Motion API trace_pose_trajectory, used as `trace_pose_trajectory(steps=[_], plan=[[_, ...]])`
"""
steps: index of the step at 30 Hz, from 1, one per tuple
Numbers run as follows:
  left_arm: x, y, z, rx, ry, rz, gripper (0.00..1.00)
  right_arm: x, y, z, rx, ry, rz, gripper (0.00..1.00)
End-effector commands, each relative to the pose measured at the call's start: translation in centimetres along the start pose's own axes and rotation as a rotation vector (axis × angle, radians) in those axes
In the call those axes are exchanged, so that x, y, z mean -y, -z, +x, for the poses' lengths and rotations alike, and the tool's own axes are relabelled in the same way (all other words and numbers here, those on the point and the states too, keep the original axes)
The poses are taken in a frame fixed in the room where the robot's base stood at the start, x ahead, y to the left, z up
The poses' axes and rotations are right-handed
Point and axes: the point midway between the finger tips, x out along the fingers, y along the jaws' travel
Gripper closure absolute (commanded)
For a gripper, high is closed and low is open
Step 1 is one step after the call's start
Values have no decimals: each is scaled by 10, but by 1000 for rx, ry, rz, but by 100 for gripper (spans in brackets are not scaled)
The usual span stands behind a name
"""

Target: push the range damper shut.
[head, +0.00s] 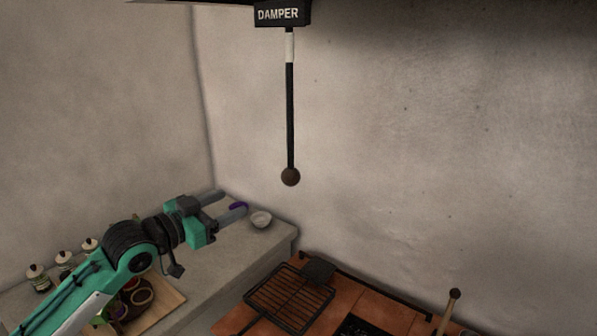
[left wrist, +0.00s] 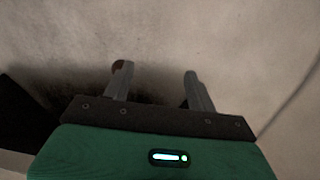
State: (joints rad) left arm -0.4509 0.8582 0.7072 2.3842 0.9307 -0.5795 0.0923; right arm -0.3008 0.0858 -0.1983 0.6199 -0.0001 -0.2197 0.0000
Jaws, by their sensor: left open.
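The damper (head: 283,14) is a black labelled housing at the top of the head view. A dark rod (head: 290,105) with a pale band near its top hangs from it and ends in a round brown knob (head: 290,177). My left gripper (head: 232,200) is open and empty, left of the knob and lower in the picture, with its fingers pointing right. In the left wrist view, a brown round shape that looks like the knob (left wrist: 118,64) shows by the tip of the left-hand finger of the open gripper (left wrist: 156,72). I cannot tell whether they touch. My right gripper is not in view.
A black grill rack (head: 290,298) lies on orange tiles. The wall right of the rod is bare.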

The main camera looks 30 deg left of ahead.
Motion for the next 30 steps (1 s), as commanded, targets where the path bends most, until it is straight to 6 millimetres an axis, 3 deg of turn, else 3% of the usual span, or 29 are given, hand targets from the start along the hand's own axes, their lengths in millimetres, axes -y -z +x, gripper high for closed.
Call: trace_pose_trajectory(steps=[1,6,11,20,30], plan=[[-17,22,-6,-20,-35,25,43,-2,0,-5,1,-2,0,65],[-48,52,-18,-50,-99,63,43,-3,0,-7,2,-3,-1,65],[-51,56,-14,-54,-106,67,43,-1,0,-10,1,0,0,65],[-53,59,15,-56,-104,65,43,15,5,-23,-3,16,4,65],[-56,61,50,-56,-102,65,43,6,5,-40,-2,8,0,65]])
